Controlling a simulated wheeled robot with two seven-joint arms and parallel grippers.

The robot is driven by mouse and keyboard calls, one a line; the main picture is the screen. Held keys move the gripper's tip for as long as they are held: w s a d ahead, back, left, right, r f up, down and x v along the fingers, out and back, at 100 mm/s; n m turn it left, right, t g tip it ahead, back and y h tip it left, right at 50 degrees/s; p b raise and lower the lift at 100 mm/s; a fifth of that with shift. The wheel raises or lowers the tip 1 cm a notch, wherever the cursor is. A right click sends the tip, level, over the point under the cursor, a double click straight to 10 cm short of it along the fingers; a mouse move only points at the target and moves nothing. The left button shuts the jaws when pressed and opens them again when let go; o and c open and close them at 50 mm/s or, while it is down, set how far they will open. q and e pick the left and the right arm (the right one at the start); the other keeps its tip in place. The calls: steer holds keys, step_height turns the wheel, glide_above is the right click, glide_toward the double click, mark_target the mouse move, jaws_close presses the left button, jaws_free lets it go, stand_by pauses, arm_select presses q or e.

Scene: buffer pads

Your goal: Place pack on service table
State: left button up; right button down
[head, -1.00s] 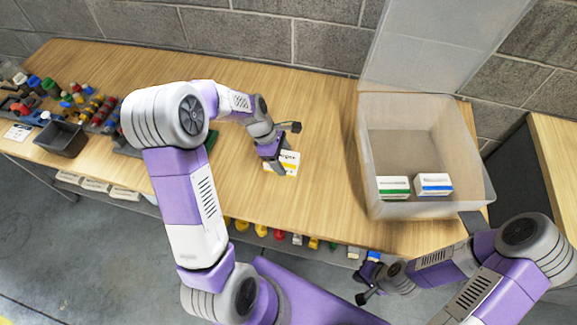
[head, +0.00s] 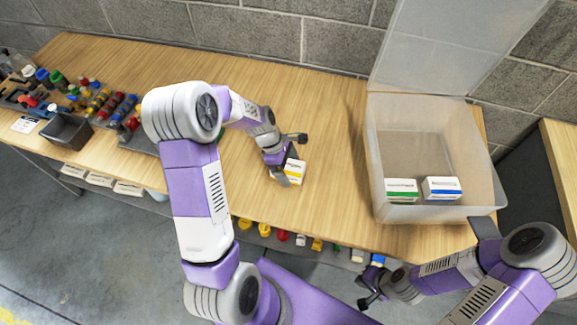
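A white pack with a yellow band (head: 296,175) is at my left gripper (head: 287,167), over the middle of the wooden table (head: 325,110). The fingers sit on either side of the pack and appear closed on it; they hide its left part. I cannot tell whether the pack touches the tabletop. A pack with a green band (head: 401,190) and a pack with a blue band (head: 441,188) stand side by side at the front of an open translucent bin (head: 385,213). My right gripper (head: 366,287) is low, in front of the table edge; its opening is unclear.
The bin's raised lid (head: 440,45) leans toward the block wall. A small dark tray (head: 66,132) and several coloured bottles and parts (head: 110,105) fill the table's left end. Bare tabletop lies between them and the bin. Coloured items show below the front edge.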

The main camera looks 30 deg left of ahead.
arm_select(q)
steer(key=p+v, duration=0.3)
steer(key=v, duration=0.9)
steer(key=shift+r, duration=0.15)
stand_by(0.3)
